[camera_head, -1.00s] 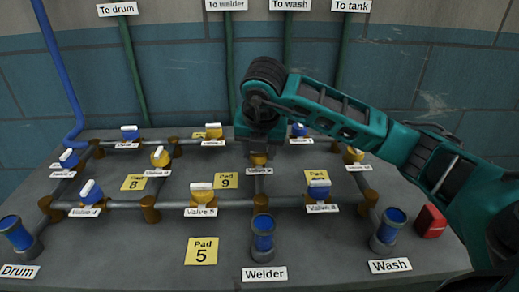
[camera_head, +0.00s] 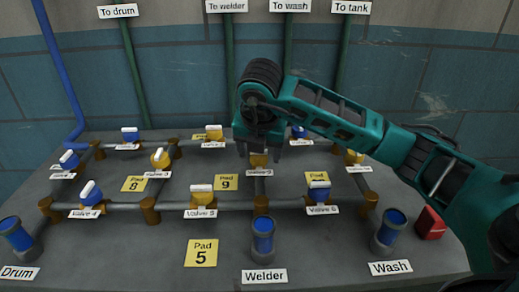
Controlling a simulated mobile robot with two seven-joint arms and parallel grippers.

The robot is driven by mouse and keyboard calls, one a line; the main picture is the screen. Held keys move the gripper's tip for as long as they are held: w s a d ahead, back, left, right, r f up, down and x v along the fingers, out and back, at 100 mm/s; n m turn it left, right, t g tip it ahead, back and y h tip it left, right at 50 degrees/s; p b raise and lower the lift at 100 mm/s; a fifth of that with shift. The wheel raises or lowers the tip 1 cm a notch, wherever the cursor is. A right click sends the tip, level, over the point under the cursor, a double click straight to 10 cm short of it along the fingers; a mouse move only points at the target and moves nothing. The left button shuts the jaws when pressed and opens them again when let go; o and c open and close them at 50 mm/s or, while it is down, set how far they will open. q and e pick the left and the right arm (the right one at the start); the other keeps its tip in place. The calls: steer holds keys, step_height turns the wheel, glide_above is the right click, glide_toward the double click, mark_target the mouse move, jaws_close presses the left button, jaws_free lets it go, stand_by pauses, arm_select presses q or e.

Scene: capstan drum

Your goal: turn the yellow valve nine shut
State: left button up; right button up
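The yellow valve (camera_head: 259,160) at the centre of the table stands right of the Pad 9 plate (camera_head: 226,182). The small label (camera_head: 260,172) below it is too small to read surely. My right gripper (camera_head: 260,146) points down just above this valve, fingers apart to either side of its top. The gripper hides the valve's handle, so I cannot tell which way the handle lies or whether the fingers touch it. My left gripper is not in view.
Other yellow and blue valves stand on the pipework, among them Valve 5 (camera_head: 201,196) in front, Valve 4 (camera_head: 91,193) and Valve 6 (camera_head: 319,191). A red box (camera_head: 431,223) lies at the right. My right arm spans the right side above the table.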

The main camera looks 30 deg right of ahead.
steer(key=shift+a+r, duration=0.1)
arm_select(q)
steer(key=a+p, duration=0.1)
steer(key=p, duration=0.1)
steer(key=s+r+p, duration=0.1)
steer(key=p, duration=0.1)
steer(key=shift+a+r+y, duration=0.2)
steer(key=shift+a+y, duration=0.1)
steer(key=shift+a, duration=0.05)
arm_select(e)
steer(key=v, duration=1.2)
steer(key=shift+s+r, duration=0.15)
steer(key=shift+r, duration=0.2)
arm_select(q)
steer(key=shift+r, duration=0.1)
arm_select(e)
steer(key=shift+f, duration=0.1)
